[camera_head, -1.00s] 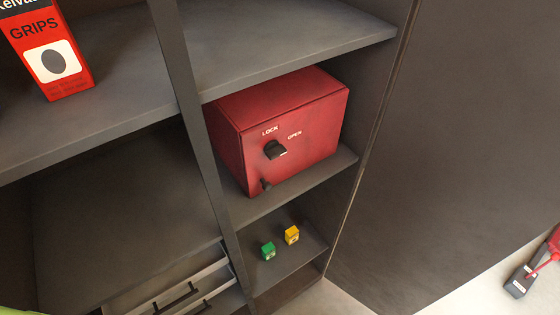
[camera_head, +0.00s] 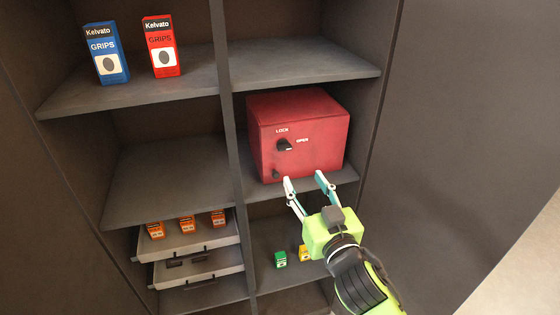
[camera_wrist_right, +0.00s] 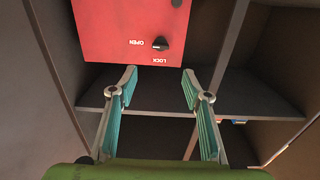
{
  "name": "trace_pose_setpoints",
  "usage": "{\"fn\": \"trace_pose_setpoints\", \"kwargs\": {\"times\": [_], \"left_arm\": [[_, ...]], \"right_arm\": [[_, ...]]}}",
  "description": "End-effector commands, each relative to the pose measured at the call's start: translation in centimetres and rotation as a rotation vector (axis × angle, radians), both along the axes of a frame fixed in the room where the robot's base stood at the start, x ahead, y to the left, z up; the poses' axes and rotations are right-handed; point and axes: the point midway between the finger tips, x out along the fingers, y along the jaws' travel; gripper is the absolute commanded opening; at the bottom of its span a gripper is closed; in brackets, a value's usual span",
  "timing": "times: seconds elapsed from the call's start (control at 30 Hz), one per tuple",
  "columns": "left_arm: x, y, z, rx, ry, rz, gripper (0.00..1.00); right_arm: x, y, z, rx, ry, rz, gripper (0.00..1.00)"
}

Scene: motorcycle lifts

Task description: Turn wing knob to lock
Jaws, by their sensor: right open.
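The red box (camera_head: 315,135) stands on a middle shelf of the dark cabinet. On its front is a black wing knob (camera_head: 285,145), with LOCK printed above it and OPEN to its upper right. A smaller black part (camera_head: 276,174) sits lower on the front. In the right wrist view the knob (camera_wrist_right: 160,44) appears upside down, beyond the fingertips and roughly midway between them. My right gripper (camera_head: 304,180) is open and empty, below and a little right of the knob, apart from it. My left gripper is not in view.
The shelf edge (camera_head: 310,190) runs just under the box. Green (camera_head: 280,259) and yellow (camera_head: 304,253) small boxes stand on the shelf below. Pulled-out drawers (camera_head: 195,245) with orange boxes are at lower left. Blue (camera_head: 107,53) and red (camera_head: 161,47) Kelvato boxes stand upper left.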

Motion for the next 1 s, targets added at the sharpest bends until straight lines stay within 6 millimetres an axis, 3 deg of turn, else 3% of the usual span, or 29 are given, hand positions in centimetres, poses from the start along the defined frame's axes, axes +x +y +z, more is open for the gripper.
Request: {"fn": "trace_pose_setpoints", "kwargs": {"times": [0.17,0.33,0.47,0.7,1.0], "left_arm": [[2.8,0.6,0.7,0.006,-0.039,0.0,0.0],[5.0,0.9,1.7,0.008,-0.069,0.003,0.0],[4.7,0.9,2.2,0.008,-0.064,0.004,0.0],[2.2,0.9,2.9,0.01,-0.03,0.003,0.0],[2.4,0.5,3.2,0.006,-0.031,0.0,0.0]], "right_arm": [[1.3,0.5,0.6,0.003,-0.005,0.001,0.44],[4.1,1.4,0.7,0.002,-0.006,0.0,0.44],[6.4,2.2,0.7,0.002,-0.005,0.0,0.44],[10.3,3.4,0.6,0.002,-0.005,0.001,0.44],[12.8,4.2,0.5,0.003,-0.005,0.001,0.44]]}}
